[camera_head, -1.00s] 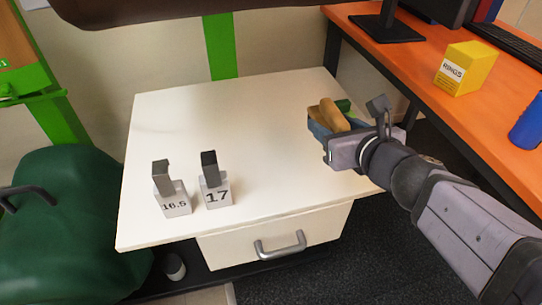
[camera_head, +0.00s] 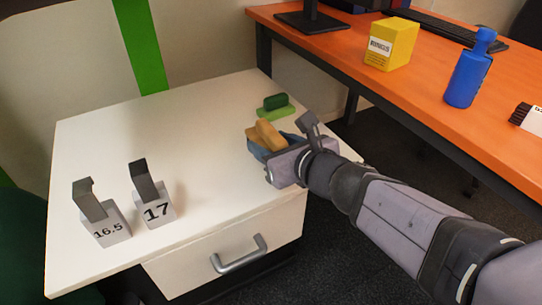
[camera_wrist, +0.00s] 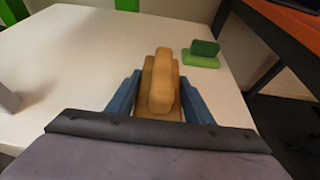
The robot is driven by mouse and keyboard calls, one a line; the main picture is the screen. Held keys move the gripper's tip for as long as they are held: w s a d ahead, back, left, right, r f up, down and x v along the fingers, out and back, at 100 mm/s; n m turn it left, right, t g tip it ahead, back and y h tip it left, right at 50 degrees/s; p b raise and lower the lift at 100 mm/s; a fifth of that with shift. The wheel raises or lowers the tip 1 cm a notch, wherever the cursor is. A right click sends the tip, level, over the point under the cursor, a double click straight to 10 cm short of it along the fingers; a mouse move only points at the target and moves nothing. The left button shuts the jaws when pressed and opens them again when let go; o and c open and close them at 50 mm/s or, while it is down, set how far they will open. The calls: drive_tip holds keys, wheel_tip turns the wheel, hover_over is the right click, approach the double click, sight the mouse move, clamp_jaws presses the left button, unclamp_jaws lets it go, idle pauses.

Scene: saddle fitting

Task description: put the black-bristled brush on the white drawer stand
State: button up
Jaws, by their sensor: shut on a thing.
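My gripper (camera_head: 264,148) is over the right side of the white drawer stand (camera_head: 150,115), near its right edge. Its blue fingers (camera_wrist: 160,98) are shut on a tan, wooden-looking block with a raised grip (camera_head: 267,133). The same tan block shows between the fingers in the wrist view (camera_wrist: 162,82). Its underside is hidden, so I see no bristles and cannot tell whether it touches the stand. At the right edge of the head view, a white labelled piece with a black, ridged end (camera_head: 522,114) lies on the orange desk, partly cut off.
A green block with a dark green grip (camera_head: 275,105) lies on the stand beyond my gripper. Two gauges, 16.5 (camera_head: 103,220) and 17 (camera_head: 153,200), stand at the left front. The orange desk (camera_head: 400,100) holds a yellow box (camera_head: 390,45) and a blue bottle (camera_head: 468,75).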

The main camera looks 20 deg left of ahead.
drive_tip(key=shift+f+b, duration=0.8)
drive_tip(key=shift+f, duration=0.5)
drive_tip(key=shift+f, duration=0.15)
drive_tip(key=o, duration=1.2)
